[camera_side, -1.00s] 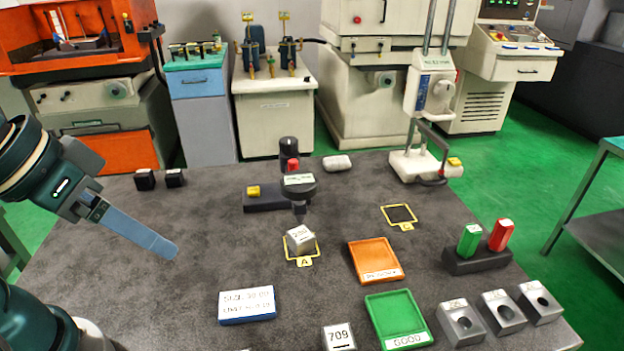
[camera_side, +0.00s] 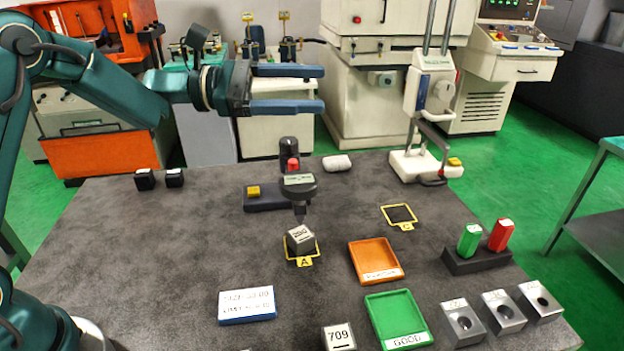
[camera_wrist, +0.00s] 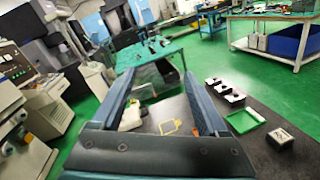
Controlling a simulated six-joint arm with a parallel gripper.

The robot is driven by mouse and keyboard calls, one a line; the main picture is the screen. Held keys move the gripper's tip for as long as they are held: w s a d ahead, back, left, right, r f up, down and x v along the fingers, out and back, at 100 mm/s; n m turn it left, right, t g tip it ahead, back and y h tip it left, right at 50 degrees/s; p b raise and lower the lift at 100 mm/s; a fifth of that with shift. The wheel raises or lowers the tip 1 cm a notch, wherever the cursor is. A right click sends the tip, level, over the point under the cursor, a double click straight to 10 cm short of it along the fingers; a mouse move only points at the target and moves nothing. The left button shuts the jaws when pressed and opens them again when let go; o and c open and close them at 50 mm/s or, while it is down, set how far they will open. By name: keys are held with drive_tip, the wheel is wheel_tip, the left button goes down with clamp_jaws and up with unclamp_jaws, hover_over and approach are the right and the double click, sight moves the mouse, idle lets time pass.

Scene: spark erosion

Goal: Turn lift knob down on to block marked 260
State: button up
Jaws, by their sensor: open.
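A dark gauge stand (camera_side: 299,187) stands mid-table with a red knob-like part (camera_side: 293,164) and a yellow piece (camera_side: 253,190) on its base. I cannot tell for sure which is the lift knob. Under the gauge's tip, a grey block (camera_side: 300,237) sits in the yellow square marked A. Its number is small, and I cannot read it surely as 260. My gripper (camera_side: 322,88) is open and empty, level, well above the table and higher than the gauge. The wrist view shows both fingers apart with nothing between them (camera_wrist: 160,80); the gauge is not clearly visible there.
An orange tray (camera_side: 376,261), a green tray (camera_side: 398,319) and a block marked 709 (camera_side: 338,337) are at front. Several holed grey blocks (camera_side: 502,311) and a holder (camera_side: 477,259) with green and red pieces stand right. A white stand device (camera_side: 410,164) is at back right.

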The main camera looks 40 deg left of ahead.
sight(280, 142)
drive_tip(key=w+a+f+n+t+y, duration=0.1)
drive_tip(key=w+a+f+n, duration=0.1)
drive_tip(key=a+f+n, duration=0.1)
drive_tip(key=w+a+f+n+t+y, duration=0.1)
drive_tip(key=a+f+n+t, duration=0.1)
drive_tip(key=f, duration=0.4)
drive_tip(key=w+a+f+n+t+y, duration=0.1)
drive_tip(key=w+a+f+n+y, duration=0.1)
drive_tip(key=a+f, duration=0.3)
drive_tip(key=shift+w+f+n, duration=0.25)
drive_tip(key=shift+w+n, duration=0.05)
drive_tip(key=shift+n, duration=0.5)
drive_tip(key=shift+f, duration=0.2)
drive_tip(key=shift+x, duration=2.55)
drive_tip(key=shift+r, duration=0.15)
clamp_jaws()
